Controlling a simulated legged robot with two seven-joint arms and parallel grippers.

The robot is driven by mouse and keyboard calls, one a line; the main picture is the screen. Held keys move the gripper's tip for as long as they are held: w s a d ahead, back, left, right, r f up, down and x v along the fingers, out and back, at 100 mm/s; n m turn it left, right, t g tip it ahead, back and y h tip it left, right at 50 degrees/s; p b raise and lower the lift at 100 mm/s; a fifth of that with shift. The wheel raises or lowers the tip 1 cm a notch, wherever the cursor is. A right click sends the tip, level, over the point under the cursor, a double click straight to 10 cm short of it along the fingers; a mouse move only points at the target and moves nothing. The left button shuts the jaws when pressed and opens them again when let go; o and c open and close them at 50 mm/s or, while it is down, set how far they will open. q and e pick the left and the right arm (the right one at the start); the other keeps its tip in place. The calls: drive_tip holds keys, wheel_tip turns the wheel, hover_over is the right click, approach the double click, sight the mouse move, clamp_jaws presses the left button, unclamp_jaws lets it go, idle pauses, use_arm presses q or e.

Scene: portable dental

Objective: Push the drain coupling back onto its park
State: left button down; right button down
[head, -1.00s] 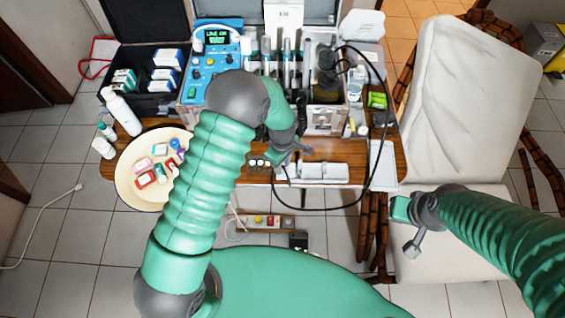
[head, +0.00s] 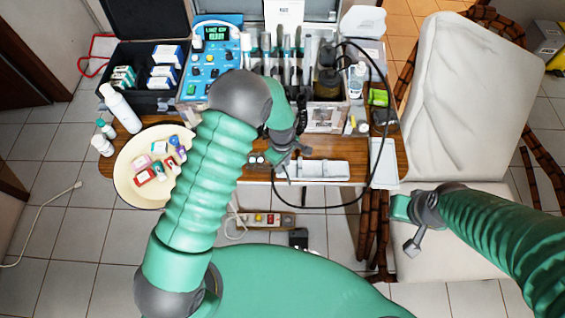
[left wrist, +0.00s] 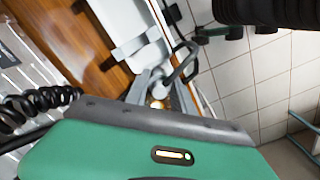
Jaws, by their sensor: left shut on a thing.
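My left gripper (head: 284,156) is low over the front edge of the wooden table, left of a white holder (head: 322,170). In the left wrist view its jaws (left wrist: 160,98) are shut on a small grey piece (left wrist: 154,80), which looks like the drain coupling. The piece is beside the white holder's end and a pale bracket (left wrist: 132,48); I cannot tell whether it is seated. A black hose (head: 332,208) loops below the table edge towards this gripper. My right gripper (head: 406,226) hangs at the right over the pale chair, away from the table; its jaw opening is unclear.
A round cream tray (head: 128,190) with small packs is at the left. A white pad (head: 383,165) lies at the right. A power strip (head: 262,219) is below the table.

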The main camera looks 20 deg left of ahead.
use_arm(q)
drive_tip(key=shift+f, duration=0.35)
idle(0.6)
drive_tip(key=c, duration=1)
unclamp_jaws()
drive_tip(key=shift+r, duration=0.1)
wheel_tip(320, 180, up, 16)
drive_tip(key=shift+r, duration=0.25)
drive_tip(key=s+a+r+m+t, duration=0.1)
drive_tip(key=s+a+m, duration=0.1)
drive_tip(key=s+m, duration=0.4)
drive_tip(key=s+a+r+m+t, duration=0.1)
drive_tip(key=s+a+r+m, duration=0.1)
drive_tip(key=s+m, duration=0.5)
drive_tip(key=shift+s+a+t, duration=0.3)
drive_tip(key=shift+s+a, duration=0.4)
drive_tip(key=shift+s, duration=0.2)
